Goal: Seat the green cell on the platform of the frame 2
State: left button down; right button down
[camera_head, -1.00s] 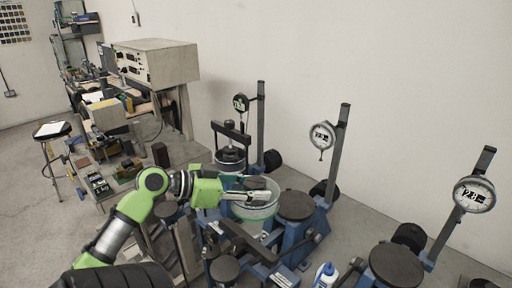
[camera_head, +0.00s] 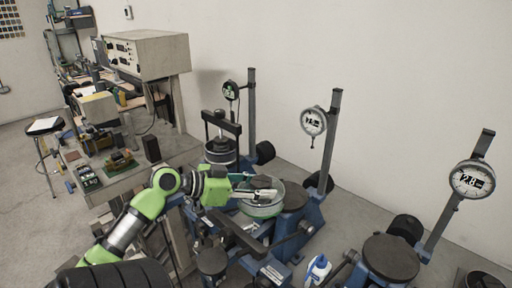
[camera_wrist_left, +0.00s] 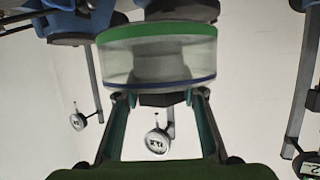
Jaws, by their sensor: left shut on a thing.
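The green cell (camera_head: 262,209) is a clear, wide, short cylinder with a green band; in the left wrist view the cell (camera_wrist_left: 158,62) also shows a blue edge. My left gripper (camera_head: 262,193) is shut on it and holds it upright, just left of a dark round platform (camera_head: 292,197) on the middle lever frame. The cell overlaps that platform's left edge in the picture; I cannot tell whether they touch. In the left wrist view the fingertips (camera_wrist_left: 160,97) are at the cell's wall. No readable number shows which frame is frame 2. My right gripper is not in view.
The left frame carries a loaded cell under a black yoke (camera_head: 220,150). The middle frame's post and dial (camera_head: 313,121) rise behind its platform. Another frame with an empty platform (camera_head: 391,257) stands at right. A white-and-blue bottle (camera_head: 318,270) stands in front.

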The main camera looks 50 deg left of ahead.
aim_at(269, 180)
pick_arm(q)
jog(key=shift+w+a+r, duration=0.1)
jog(key=shift+w, duration=0.7)
jog(key=shift+w+a+r, duration=0.1)
jog(key=shift+w, duration=0.7)
jog(key=shift+w+a+b, duration=0.15)
jog(key=shift+w+b, duration=0.45)
jog(key=shift+w, duration=1.1)
jog(key=w, duration=0.1)
jog(key=w+b, duration=0.1)
jog(key=w, duration=0.3)
jog(key=shift+w+a+f+b, duration=0.25)
jog(key=shift+a+f+b, duration=0.05)
jog(key=shift+a+b, duration=0.05)
jog(key=shift+f+b, duration=1.05)
jog(key=shift+f, duration=0.35)
jog(key=shift+s, duration=0.1)
jog(key=shift+f+b, duration=0.3)
jog(key=shift+f, duration=0.1)
